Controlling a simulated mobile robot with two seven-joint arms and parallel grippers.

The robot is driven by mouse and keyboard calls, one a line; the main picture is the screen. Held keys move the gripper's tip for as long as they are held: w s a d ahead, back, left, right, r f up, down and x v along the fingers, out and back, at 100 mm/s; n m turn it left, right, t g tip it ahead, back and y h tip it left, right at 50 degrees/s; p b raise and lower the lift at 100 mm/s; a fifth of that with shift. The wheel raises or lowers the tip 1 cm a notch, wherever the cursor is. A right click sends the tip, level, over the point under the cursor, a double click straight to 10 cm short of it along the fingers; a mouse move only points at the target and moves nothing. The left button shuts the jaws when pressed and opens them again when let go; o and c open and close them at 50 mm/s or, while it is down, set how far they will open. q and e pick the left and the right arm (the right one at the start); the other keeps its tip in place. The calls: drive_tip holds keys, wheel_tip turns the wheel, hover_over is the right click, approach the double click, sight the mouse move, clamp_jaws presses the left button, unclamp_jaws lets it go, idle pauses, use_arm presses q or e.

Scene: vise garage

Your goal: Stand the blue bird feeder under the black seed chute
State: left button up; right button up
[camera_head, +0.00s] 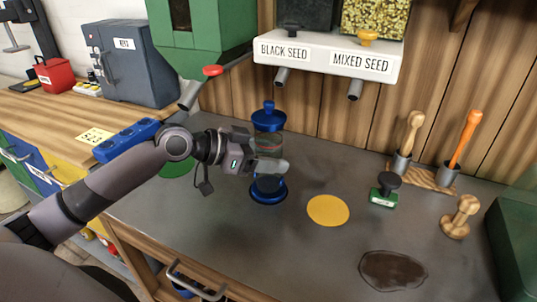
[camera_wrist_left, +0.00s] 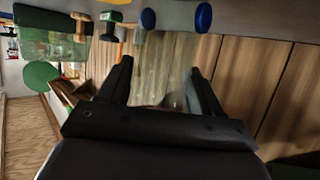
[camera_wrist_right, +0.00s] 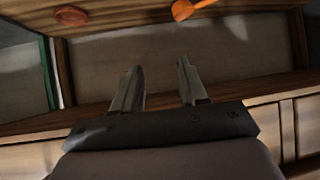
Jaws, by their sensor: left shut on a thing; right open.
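The blue bird feeder (camera_head: 268,118) has a blue lid with a knob, a clear body and a blue base, and stands upright. My left gripper (camera_head: 268,166) is shut on its clear body from the left. The clear body also shows between the fingers in the left wrist view (camera_wrist_left: 160,65). The black seed chute (camera_head: 282,77) hangs from the white labelled panel, above and slightly right of the lid in the head view. I cannot tell whether the base touches the bench. My right gripper (camera_wrist_right: 162,88) is open and empty, and shows only in its wrist view.
The mixed seed chute (camera_head: 355,90) is to the right. A yellow disc (camera_head: 328,210), a green stamp (camera_head: 383,190), a wooden knob-shaped piece (camera_head: 461,216) and a dark patch (camera_head: 393,270) are on the grey bench. A green hopper (camera_head: 203,45) hangs at upper left.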

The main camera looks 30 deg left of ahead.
use_arm(q)
drive_tip(key=o, duration=1.3)
drive_tip(key=shift+f, duration=0.1)
drive_tip(key=shift+r, duration=0.25)
drive_tip(key=shift+s+a, duration=0.2)
drive_tip(key=shift+a, duration=0.05)
drive_tip(key=b+v, duration=0.2)
drive_tip(key=v, duration=0.9)
drive_tip(key=shift+s+r, duration=0.15)
drive_tip(key=shift+r, duration=0.05)
